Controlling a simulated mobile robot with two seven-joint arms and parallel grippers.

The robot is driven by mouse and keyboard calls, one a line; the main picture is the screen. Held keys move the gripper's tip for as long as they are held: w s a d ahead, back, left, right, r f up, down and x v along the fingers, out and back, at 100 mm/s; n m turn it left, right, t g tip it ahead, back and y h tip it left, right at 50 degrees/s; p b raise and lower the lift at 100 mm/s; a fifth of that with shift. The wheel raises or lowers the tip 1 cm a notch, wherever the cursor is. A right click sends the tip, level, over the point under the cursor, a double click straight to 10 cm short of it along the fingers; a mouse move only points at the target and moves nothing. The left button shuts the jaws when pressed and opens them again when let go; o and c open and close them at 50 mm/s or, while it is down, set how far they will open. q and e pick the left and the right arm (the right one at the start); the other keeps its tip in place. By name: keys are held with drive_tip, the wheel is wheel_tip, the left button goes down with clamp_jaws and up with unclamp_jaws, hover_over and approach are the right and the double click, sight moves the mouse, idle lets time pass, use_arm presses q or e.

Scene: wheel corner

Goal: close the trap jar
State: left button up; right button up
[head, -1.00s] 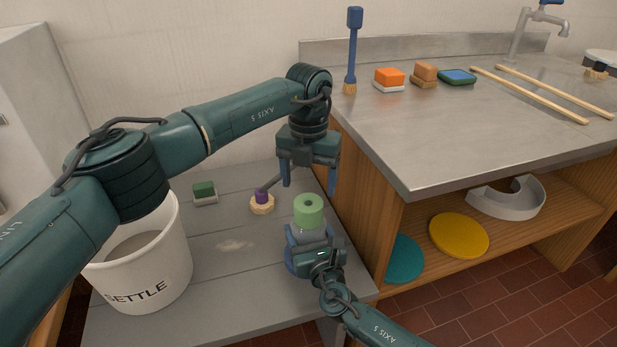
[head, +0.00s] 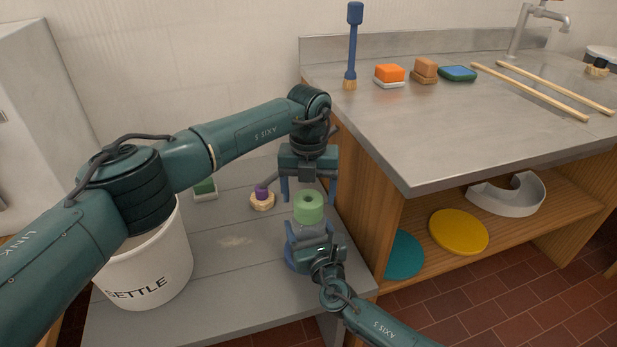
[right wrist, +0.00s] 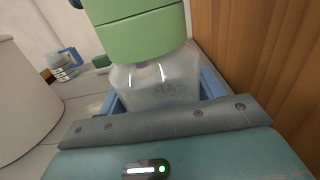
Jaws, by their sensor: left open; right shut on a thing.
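The trap jar (right wrist: 160,84) is a cloudy clear vessel with a green ring-shaped lid (head: 308,207) on top, with a hole in its middle. The lid also fills the top of the right wrist view (right wrist: 135,30), where a seam runs across the green. My right gripper (head: 311,238) is shut on the jar's body, its blue fingers on either side. My left gripper (head: 309,196) points down from above, open, with its fingers on either side of the lid's upper part. I cannot tell whether they touch it.
A white bucket (head: 150,270) stands at left on the grey bench. A scrubber with a purple part (head: 262,196) and a green-topped block (head: 205,188) lie behind. The steel counter (head: 440,135) and wooden cabinet side (head: 372,190) rise close to the jar's right.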

sight(308, 204)
use_arm(q)
drive_tip(key=shift+f, duration=1.75)
drive_tip(key=shift+c, duration=0.3)
drive_tip(key=c, duration=0.9)
drive_tip(key=m, duration=0.8)
drive_tip(key=shift+m, duration=0.3)
drive_tip(key=o, duration=1.1)
drive_tip(key=shift+o, duration=0.2)
wheel_tip(308, 204, up, 12)
